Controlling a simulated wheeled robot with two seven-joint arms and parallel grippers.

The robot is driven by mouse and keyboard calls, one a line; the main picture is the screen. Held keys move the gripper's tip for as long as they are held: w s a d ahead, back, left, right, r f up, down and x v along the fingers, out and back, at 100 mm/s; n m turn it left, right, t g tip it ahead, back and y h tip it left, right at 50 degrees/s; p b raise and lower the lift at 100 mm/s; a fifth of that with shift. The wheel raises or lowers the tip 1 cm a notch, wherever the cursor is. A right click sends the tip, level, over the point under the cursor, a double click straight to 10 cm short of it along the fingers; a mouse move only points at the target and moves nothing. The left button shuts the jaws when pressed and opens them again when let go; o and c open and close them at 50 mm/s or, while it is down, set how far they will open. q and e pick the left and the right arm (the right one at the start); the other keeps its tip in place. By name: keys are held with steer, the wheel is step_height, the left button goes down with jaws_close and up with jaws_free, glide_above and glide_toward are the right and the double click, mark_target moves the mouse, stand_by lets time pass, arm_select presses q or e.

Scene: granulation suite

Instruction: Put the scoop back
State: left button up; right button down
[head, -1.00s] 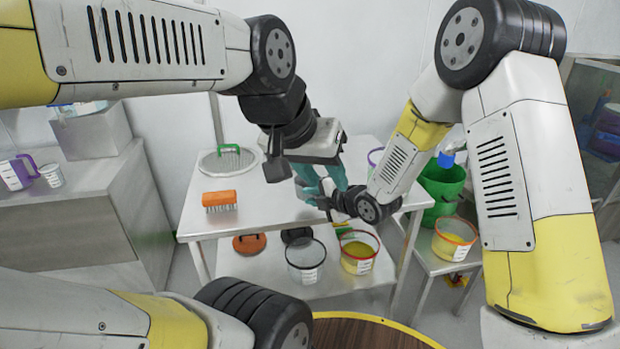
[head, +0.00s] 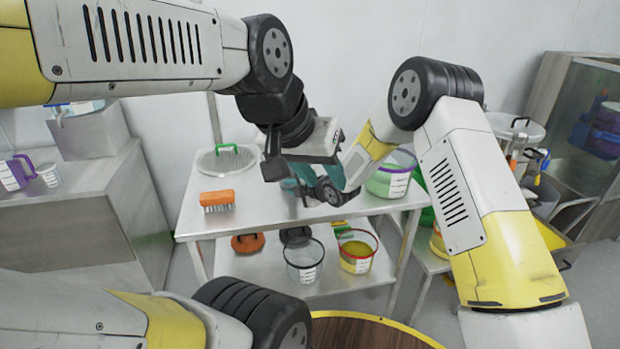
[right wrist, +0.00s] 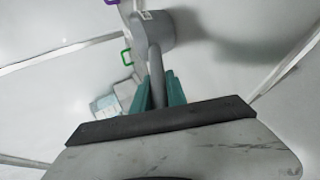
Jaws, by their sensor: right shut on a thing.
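In the right wrist view, my right gripper (right wrist: 158,93) has its teal fingers shut on the slim grey handle of the grey scoop (right wrist: 176,28). The scoop extends away from the fingers above a pale surface. In the head view, my left gripper (head: 298,182) hangs over the right part of the steel table (head: 255,205). Its teal fingers are partly covered and I cannot tell their opening. My right wrist reaches in behind and below it, so the right fingers and the scoop are not clear there.
An orange brush (head: 217,199) and a round lid with a green handle (head: 227,158) are on the table. A green-contents tub (head: 388,181) stands at its right end. A clear bucket (head: 304,262) and a red-rimmed yellow tub (head: 356,252) are on the lower shelf.

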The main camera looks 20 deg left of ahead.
steer(key=c, duration=1.3)
jaws_free()
steer(key=shift+c, duration=0.2)
